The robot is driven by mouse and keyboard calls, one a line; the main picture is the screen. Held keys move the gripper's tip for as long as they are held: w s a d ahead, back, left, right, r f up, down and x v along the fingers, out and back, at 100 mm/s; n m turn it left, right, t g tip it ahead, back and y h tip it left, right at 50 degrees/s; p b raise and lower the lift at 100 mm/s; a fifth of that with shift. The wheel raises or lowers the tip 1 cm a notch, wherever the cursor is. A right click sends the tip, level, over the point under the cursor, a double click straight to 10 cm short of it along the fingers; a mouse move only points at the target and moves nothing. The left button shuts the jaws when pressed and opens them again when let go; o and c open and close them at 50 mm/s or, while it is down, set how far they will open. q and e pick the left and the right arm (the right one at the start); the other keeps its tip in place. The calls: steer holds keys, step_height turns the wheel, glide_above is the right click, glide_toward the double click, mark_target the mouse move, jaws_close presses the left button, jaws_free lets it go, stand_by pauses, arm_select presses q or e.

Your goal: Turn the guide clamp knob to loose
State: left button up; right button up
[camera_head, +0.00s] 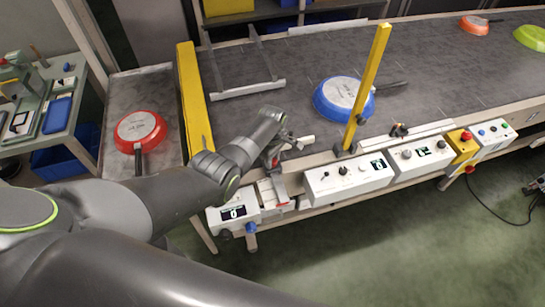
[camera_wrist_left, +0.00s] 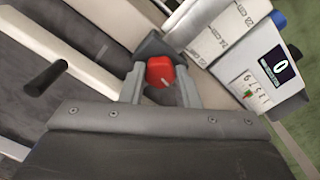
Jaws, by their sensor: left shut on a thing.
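My right gripper is not in view.
A white box with a display (camera_head: 234,212) hangs just in front of the gripper. A yellow post (camera_head: 368,85) and control boxes (camera_head: 348,178) stand to the right. A blue pan (camera_head: 335,92) lies on the belt; a red pan (camera_head: 138,127) lies on the left table.

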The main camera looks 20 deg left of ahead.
arm_select(q)
steer(key=shift+r+n, duration=0.1)
steer(key=shift+n, duration=0.5)
steer(key=o, duration=1)
steer(key=shift+c, duration=0.2)
steer(key=shift+r+p, duration=0.35)
steer(key=shift+r, duration=0.15)
step_height(320, 180, up, 5)
steer(key=shift+f+p, duration=0.15)
steer(key=shift+p, duration=0.4)
step_height(320, 180, up, 12)
steer(key=b, duration=0.1)
steer(key=shift+f, duration=0.2)
